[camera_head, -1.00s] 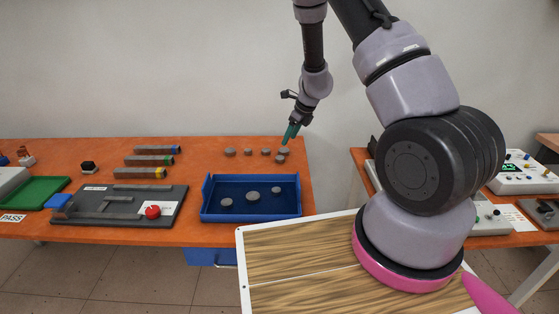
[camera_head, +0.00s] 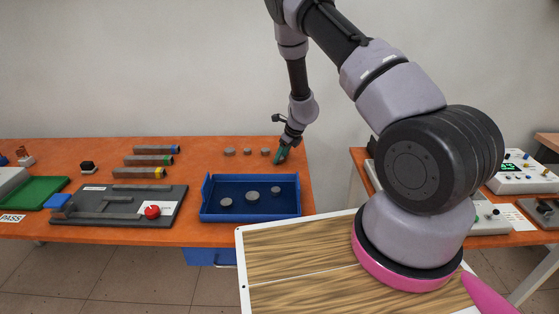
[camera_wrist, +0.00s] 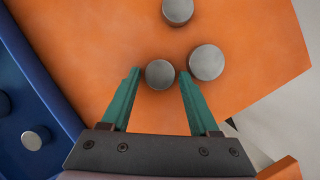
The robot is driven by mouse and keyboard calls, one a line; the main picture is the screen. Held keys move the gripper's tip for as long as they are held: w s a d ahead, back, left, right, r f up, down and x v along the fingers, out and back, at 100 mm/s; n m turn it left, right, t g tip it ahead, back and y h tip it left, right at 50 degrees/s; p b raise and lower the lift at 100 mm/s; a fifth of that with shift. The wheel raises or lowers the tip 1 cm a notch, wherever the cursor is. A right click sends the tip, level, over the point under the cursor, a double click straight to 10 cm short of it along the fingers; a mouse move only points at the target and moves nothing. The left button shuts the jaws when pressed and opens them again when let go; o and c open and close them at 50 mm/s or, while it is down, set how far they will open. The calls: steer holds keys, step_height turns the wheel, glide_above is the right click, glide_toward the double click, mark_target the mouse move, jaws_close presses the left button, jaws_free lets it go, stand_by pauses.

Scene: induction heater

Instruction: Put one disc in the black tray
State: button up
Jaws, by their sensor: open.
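Several grey discs lie on the orange table, including a left one (camera_head: 229,152). My gripper (camera_head: 281,157) points down at the right end of their row and covers the discs there. In the wrist view, its green fingers are apart, with a small disc (camera_wrist: 160,74) between or just beyond the tips. Contact cannot be told. A larger disc (camera_wrist: 206,62) is close to the right finger, and another disc (camera_wrist: 177,11) lies farther off. A dark grey-black tray-like plate (camera_head: 120,218) with raised bars lies at the left of the table; no disc shows on it.
A blue tray (camera_head: 250,213) holding 3 discs stands in front of the row; its edge shows in the wrist view (camera_wrist: 38,84). A red knob (camera_head: 152,211) and a blue block (camera_head: 60,200) are at the dark plate. Several colour-tipped bars (camera_head: 145,161) lie behind it.

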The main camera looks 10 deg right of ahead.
steer(key=shift+c, duration=0.3)
jaws_close()
